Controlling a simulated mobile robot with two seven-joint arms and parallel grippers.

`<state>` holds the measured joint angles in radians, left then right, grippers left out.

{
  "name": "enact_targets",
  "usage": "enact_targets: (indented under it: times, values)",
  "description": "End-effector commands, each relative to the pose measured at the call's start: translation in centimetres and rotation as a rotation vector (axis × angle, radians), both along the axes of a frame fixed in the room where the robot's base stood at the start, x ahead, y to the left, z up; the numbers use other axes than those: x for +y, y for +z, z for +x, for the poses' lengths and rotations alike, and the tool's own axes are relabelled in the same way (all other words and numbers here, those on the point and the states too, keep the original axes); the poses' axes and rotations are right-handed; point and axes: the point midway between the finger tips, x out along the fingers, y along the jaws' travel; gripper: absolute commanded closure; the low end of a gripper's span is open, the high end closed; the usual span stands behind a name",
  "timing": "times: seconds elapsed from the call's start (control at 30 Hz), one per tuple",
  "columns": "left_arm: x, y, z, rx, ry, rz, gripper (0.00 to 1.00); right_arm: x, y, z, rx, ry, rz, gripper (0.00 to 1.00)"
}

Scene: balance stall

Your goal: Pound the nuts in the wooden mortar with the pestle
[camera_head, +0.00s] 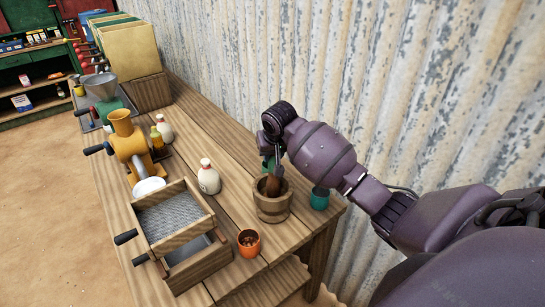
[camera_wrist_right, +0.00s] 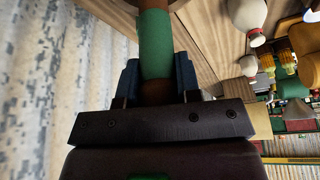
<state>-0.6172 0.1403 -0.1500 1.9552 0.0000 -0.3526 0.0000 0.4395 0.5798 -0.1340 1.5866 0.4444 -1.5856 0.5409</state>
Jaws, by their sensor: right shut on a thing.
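The wooden mortar (camera_head: 273,208) stands upright near the right end of the wooden table in the head view. My right gripper (camera_head: 273,163) is above it, shut on the pestle (camera_head: 272,187), whose brown lower part reaches into the mortar's mouth. In the right wrist view the pestle's green band (camera_wrist_right: 155,45) shows just beyond the fingers of the right gripper (camera_wrist_right: 158,82). Whether the pestle touches the mortar's bottom is hidden, and I cannot make out nuts inside. My left gripper is not in view.
An orange cup (camera_head: 249,244) with brown bits stands in front of the mortar, and a teal cup (camera_head: 319,199) at its right. A white bottle (camera_head: 208,178), a wooden box of grey grains (camera_head: 175,217) and a yellow grinder (camera_head: 127,142) stand left. A corrugated wall (camera_head: 400,90) rises behind.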

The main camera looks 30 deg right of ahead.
Motion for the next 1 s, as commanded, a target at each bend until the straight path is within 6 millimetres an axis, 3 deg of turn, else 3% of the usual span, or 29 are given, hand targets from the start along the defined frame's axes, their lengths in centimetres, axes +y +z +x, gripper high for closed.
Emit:
enact_targets:
  times: [0.27, 1.0]
  values:
    - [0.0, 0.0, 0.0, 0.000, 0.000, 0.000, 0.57, 0.0, 0.6, 0.1, -0.002, 0.000, -0.001, 1.00]
    - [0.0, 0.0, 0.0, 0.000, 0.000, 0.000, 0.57, 0.0, 6.5, 0.0, -0.002, 0.000, 0.000, 1.00]
